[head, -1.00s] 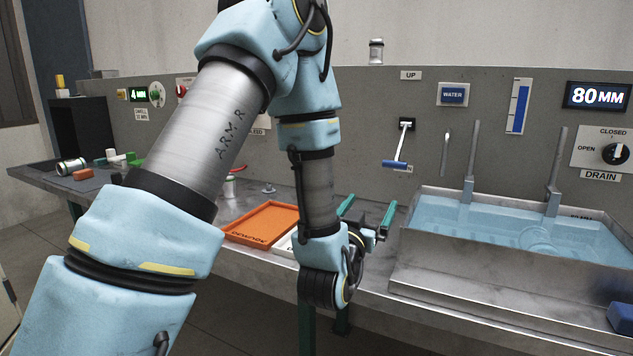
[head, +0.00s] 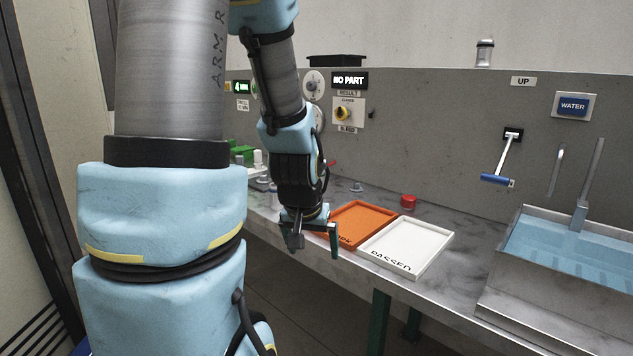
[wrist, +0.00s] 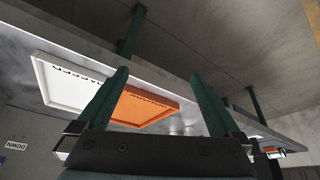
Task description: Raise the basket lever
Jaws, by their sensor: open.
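The basket lever (head: 497,180) is a metal arm with a blue handle on the grey back panel, right of centre in the head view. It slants down from its black pivot, well below the UP sign (head: 523,81). My gripper (head: 316,240) is open and empty, by the bench's front edge near the trays, well left of the lever and lower. Its two green fingers, spread apart, show in the wrist view (wrist: 158,92). The lever itself is not clear in the wrist view, but a DOWN sign (wrist: 17,145) shows at its left edge.
An orange tray (head: 385,210) and a white PASSED tray (head: 440,248) lie on the bench. A red-topped item (head: 408,201) stands behind them. The water tank (head: 492,300), with an upright metal bar (head: 592,165), is at right. Bench between white tray and tank is clear.

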